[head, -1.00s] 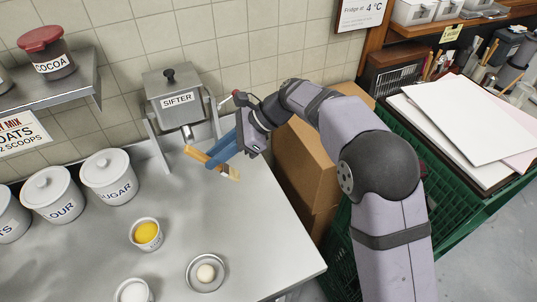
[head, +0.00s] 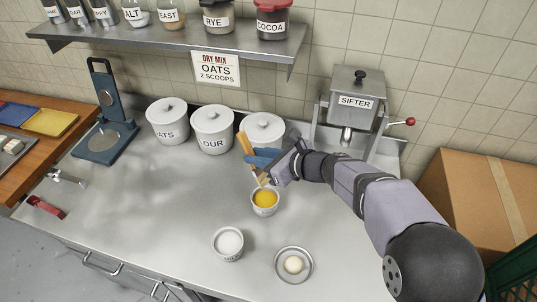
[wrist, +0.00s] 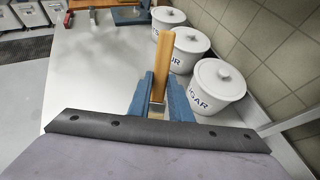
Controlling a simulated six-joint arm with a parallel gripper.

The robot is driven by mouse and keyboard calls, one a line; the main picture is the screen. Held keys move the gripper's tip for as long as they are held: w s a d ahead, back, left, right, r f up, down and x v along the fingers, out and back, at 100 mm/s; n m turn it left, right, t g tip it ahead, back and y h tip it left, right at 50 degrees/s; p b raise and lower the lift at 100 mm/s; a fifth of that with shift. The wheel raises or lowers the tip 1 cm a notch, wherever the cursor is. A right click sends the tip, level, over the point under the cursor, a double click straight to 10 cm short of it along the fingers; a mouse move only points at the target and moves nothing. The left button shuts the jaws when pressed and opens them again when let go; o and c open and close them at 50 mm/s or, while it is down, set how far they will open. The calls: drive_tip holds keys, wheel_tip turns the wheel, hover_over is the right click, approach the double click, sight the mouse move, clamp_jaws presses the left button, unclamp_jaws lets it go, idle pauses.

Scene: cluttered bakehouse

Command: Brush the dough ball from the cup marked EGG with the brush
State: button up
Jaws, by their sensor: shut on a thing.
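My gripper (head: 262,158) is shut on the brush (head: 245,143), whose wooden handle tilts up to the left and whose bristles point down. The handle also shows between the blue fingers in the wrist view (wrist: 162,62). The bristle end is at the back rim of a small white cup with yellow liquid (head: 265,207); I cannot tell whether it touches. No label is readable on this cup. The pale dough ball (head: 293,264) sits in a round metal dish (head: 280,276) nearer the front edge. The wrist view does not show the bristles, cup or dough.
A second white cup with white contents (head: 228,254) stands left of the dough dish. Lidded canisters (head: 212,130) stand behind the gripper. The sifter (head: 352,102) is at back right, a blue-framed scale (head: 103,140) at left. The counter's middle left is clear.

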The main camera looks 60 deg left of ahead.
sight(263, 178)
wheel_tip(263, 178, down, 9)
drive_tip(key=b, duration=0.8)
drive_tip(key=shift+f, duration=0.15)
idle(1.0)
drive_tip(key=shift+r+p, duration=3.2)
drive_tip(key=shift+r, duration=1.05)
